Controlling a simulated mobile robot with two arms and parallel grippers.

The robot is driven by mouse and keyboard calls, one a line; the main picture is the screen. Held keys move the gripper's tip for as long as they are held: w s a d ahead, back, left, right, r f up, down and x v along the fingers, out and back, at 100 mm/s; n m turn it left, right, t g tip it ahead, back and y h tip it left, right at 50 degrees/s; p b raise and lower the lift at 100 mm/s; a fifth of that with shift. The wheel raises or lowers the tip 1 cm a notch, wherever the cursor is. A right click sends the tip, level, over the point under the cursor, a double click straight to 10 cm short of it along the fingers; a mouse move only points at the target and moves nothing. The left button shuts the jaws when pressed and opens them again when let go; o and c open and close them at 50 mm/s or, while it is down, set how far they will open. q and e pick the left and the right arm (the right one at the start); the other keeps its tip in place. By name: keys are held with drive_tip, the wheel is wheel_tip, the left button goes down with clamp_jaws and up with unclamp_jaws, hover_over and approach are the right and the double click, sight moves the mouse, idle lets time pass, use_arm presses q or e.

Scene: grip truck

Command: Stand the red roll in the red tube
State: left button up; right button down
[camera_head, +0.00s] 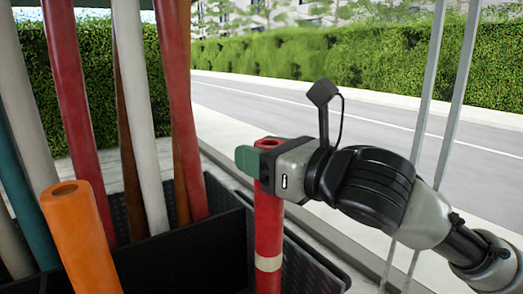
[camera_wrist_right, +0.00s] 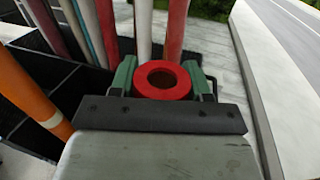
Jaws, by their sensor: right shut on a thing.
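My right gripper (camera_head: 257,162) is shut around the upper end of an upright red roll (camera_head: 268,225) with a pale band low on it. In the right wrist view, the green fingers (camera_wrist_right: 162,76) sit on either side of the roll's round, hollow top (camera_wrist_right: 162,92). The roll's lower end runs out of the head view at the bottom, beside the black crate's divider, so what it stands in or hangs over is hidden. I cannot make out a separate red tube as a holder. My left gripper is not in view.
A black divided crate (camera_head: 222,235) holds several tall rolls. A hollow orange roll (camera_head: 80,235) stands nearest. Red rolls (camera_head: 75,110) and a white roll (camera_head: 137,105) lean behind it. Two thin grey poles (camera_head: 437,90) stand at right. A road (camera_head: 330,110) and hedge lie beyond.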

drive_tip(key=shift+c, duration=2.2)
unclamp_jaws()
drive_tip(key=shift+d, duration=0.1)
